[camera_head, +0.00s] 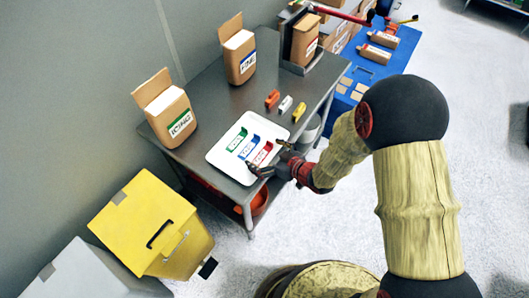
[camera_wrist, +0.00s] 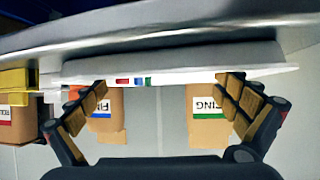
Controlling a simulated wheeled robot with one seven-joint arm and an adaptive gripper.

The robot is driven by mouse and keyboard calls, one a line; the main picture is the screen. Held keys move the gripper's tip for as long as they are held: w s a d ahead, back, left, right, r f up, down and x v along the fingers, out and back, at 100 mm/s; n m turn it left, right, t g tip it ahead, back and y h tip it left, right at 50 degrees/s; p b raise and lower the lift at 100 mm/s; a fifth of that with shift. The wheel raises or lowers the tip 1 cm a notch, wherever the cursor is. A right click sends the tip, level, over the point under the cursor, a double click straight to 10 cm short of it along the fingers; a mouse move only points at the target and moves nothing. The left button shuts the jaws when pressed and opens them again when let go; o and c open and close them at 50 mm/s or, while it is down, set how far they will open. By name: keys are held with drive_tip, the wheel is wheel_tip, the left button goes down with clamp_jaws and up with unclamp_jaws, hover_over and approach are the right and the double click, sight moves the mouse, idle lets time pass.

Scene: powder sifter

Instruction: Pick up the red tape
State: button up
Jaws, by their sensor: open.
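The red tape (camera_head: 263,153) is a strip with a white label, lying on a white tray (camera_head: 218,153) on the metal table. A blue strip (camera_head: 249,147) and a green strip (camera_head: 237,139) lie beside it. My gripper (camera_head: 267,157) is open and empty at the tray's right edge, its fingers spread to either side of the red tape's near end. In the wrist view, which looks inverted, my gripper (camera_wrist: 162,84) has its fingers apart, and the red end (camera_wrist: 122,81) shows on the tray edge between them, nearer the left finger. Contact cannot be told.
Cardboard boxes (camera_head: 172,116) (camera_head: 239,56) stand at the table's back. Small red, white and yellow pieces (camera_head: 285,104) lie right of the tray. A yellow bin (camera_head: 150,215) stands on the floor at left.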

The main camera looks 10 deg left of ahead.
drive_tip(key=shift+w+a+f, duration=0.35)
drive_tip(key=shift+a, duration=0.15)
drive_tip(key=shift+c, duration=0.7)
drive_tip(key=c, duration=0.5)
drive_tip(key=shift+r, duration=0.1)
drive_tip(key=shift+c, duration=0.2)
